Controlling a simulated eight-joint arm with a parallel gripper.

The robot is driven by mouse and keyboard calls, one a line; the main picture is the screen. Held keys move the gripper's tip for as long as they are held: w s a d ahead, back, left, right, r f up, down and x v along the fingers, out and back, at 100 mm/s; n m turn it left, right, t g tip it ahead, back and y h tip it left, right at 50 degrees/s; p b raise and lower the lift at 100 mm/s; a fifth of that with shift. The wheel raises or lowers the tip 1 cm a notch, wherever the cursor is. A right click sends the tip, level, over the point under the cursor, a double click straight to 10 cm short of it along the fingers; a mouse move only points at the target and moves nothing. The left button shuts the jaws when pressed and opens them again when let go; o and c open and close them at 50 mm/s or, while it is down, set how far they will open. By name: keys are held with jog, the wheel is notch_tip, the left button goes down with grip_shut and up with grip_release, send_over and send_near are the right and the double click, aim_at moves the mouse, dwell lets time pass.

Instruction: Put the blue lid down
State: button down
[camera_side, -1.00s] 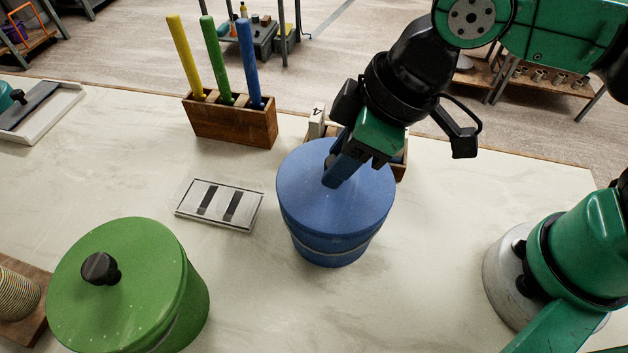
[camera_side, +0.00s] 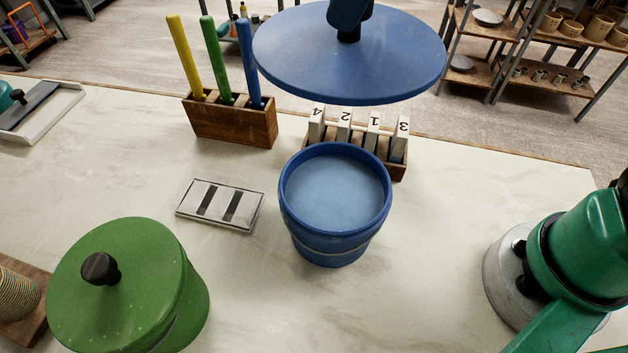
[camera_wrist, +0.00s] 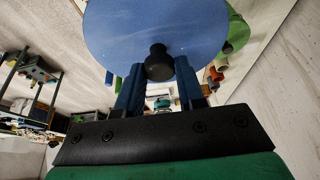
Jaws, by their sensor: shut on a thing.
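The blue lid (camera_side: 345,65) is a flat blue disc with a black knob. It hangs in the air, high above and a little behind the blue pot (camera_side: 335,255). The pot stands upright and uncovered on the table, its inside showing pale blue. My gripper (camera_side: 350,12) is shut on the lid's knob, at the top edge of the side view and partly cut off. In the wrist view my gripper's blue fingers (camera_wrist: 158,88) are on either side of the black knob (camera_wrist: 159,64), with the lid (camera_wrist: 155,28) beyond it.
A green lidded pot (camera_side: 125,295) stands at the front left. A wooden block with yellow, green and blue rods (camera_side: 232,122) and a rack of numbered tiles (camera_side: 358,145) stand behind. A small striped tray (camera_side: 219,205) lies left of the blue pot.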

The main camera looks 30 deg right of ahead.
notch_tip(320, 180, up, 3)
jog(key=shift+r, duration=0.2)
jog(key=shift+s+a+n, duration=0.1)
jog(key=shift+a+n, duration=0.35)
jog(key=shift+n, duration=0.25)
jog(key=s+a+f+n+g+h, duration=0.2)
jog(key=s+a+f+n+g, duration=0.3)
jog(key=n, duration=0.8)
jog(key=s+a+f+n+g+h, duration=0.1)
jog(key=s+a+f+n+g, duration=0.3)
jog(key=a+n, duration=0.55)
jog(key=d+f+n, duration=0.1)
jog(key=f, duration=0.6)
jog(key=f+n, duration=0.1)
jog(key=f, duration=0.5)
jog(key=d+f+n+t, duration=0.1)
jog(key=f, duration=0.6)
jog(key=shift+w+d+f, duration=0.1)
jog(key=shift+d+f, duration=0.2)
jog(key=c, duration=0.5)
grip_release()
jog(key=shift+f, duration=0.15)
jog(key=shift+c, duration=0.2)
